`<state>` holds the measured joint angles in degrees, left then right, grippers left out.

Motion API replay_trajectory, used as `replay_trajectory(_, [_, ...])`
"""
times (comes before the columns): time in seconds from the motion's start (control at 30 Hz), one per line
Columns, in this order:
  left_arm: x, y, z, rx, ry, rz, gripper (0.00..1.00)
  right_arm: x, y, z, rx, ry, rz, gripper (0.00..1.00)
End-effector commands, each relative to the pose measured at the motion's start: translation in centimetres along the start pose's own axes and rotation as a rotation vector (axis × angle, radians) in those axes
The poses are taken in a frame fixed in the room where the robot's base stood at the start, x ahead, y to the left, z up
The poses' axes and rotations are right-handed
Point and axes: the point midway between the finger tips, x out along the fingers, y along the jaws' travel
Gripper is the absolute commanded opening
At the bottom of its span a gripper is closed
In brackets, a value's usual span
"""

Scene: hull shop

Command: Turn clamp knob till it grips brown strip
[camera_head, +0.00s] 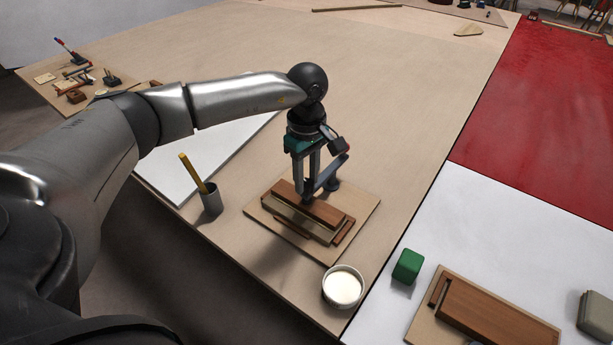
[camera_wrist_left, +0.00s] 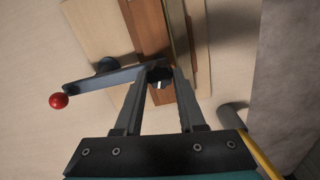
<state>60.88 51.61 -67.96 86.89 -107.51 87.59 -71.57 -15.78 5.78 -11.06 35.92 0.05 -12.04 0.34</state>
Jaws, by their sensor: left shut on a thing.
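A brown strip (camera_head: 325,212) lies with paler strips on a small tan board (camera_head: 361,200) in the head view. It runs up the middle of the left wrist view (camera_wrist_left: 150,28). A blue-grey clamp arm (camera_head: 331,172) reaches over the strips from a dark post (camera_head: 332,184). In the wrist view the arm (camera_wrist_left: 100,76) has a red ball (camera_wrist_left: 58,101) at its far left end. My left gripper (camera_head: 307,194) points down over the strips, its fingers shut around the dark clamp knob (camera_wrist_left: 158,77). The gap between knob and strip is hidden. My right gripper is not in view.
A grey cup with a yellow pencil (camera_head: 211,200) stands left of the board. A white-filled bowl (camera_head: 343,286) stands in front, near the table edge. A green block (camera_head: 408,266) and another board with a brown block (camera_head: 498,318) lie to the right.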

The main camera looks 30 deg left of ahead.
Motion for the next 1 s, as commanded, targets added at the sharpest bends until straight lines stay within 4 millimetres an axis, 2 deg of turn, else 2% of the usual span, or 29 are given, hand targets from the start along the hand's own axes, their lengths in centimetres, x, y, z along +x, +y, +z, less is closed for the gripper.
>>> replay_trajectory(0.13, [-0.1, 0.1, 0.1, 0.001, -0.002, 0.003, 0.00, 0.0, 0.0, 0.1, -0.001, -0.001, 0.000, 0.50])
replay_trajectory(0.17, [-0.1, 0.1, 0.1, 0.000, -0.002, 0.003, 0.42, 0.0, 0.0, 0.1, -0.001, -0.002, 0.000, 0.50])
replay_trajectory(0.4, [-0.1, 0.1, 0.1, -0.001, -0.001, 0.001, 0.69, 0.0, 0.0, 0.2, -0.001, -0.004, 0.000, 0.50])
replay_trajectory(0.67, [-0.1, 0.0, 0.0, -0.002, 0.000, 0.000, 0.69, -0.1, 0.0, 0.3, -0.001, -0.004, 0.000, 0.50])
replay_trajectory(0.77, [-0.7, 0.1, 0.0, -0.002, -0.001, 0.002, 0.69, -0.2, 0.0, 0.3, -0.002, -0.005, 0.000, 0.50])
replay_trajectory(0.87, [-2.2, 0.1, 0.0, -0.001, 0.000, 0.004, 0.69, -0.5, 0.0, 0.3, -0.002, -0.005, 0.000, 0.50])
replay_trajectory(1.0, [-5.4, 0.1, 0.0, 0.000, 0.000, 0.005, 0.69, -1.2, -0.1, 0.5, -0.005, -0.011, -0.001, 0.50])
